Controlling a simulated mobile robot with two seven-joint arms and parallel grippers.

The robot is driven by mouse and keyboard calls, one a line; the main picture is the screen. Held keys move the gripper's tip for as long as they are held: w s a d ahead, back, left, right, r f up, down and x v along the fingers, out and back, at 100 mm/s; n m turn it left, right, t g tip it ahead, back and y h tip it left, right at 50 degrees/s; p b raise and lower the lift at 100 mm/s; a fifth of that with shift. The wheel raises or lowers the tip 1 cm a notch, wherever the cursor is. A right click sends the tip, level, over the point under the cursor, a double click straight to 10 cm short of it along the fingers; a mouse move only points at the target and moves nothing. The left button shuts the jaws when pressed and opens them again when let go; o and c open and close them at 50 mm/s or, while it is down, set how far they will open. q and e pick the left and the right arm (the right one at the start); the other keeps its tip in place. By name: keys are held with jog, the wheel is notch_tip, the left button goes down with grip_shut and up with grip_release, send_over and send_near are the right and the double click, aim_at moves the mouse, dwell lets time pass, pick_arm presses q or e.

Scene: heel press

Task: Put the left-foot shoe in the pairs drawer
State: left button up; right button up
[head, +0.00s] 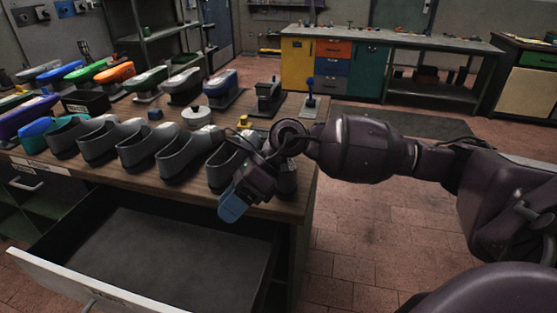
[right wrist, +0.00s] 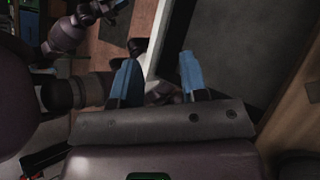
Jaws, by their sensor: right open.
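Several grey shoes (head: 188,155) stand in a row along the front edge of the wooden bench; I cannot tell which is the left-foot one. My right gripper (head: 233,206) is open, its blue fingers pointing down in front of the row's right end and hiding part of the last shoes. Its fingers also show apart and empty in the right wrist view (right wrist: 156,78). The pulled-out drawer (head: 180,245) below the bench has a light front panel and a bare dark floor where visible. What seems to be my left gripper (right wrist: 97,10) is small and dark in the right wrist view.
Behind the shoes stand coloured presses or forms (head: 115,73), a round white object (head: 197,116) and a blue-knobbed stand (head: 310,95). A workbench with coloured cabinets (head: 335,65) stands at the back. The tiled floor (head: 365,235) right of the bench is clear.

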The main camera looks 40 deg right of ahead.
jog(key=w+d+n+h, duration=0.1)
jog(key=w+d+h, duration=0.1)
jog(key=d+h, duration=0.4)
notch_tip(320, 180, up, 5)
jog(key=h, duration=0.5)
send_over(287, 174)
jog(key=d, duration=0.1)
jog(key=shift+s+d+f, duration=0.1)
jog(key=shift+s+f, duration=0.05)
jog(key=shift+s, duration=0.1)
notch_tip(287, 174, down, 5)
jog(key=shift+f, duration=0.2)
jog(key=shift+w+a+f+b, duration=0.1)
jog(key=shift+a+f+b, duration=0.1)
jog(key=shift+f, duration=0.7)
jog(key=shift+w+a+f+b, duration=0.1)
jog(key=shift+a+f, duration=0.05)
jog(key=shift+f, duration=0.7)
jog(key=shift+w+a+f+b, duration=0.1)
jog(key=shift+a+f, duration=0.1)
jog(key=shift+f, duration=0.7)
grip_shut()
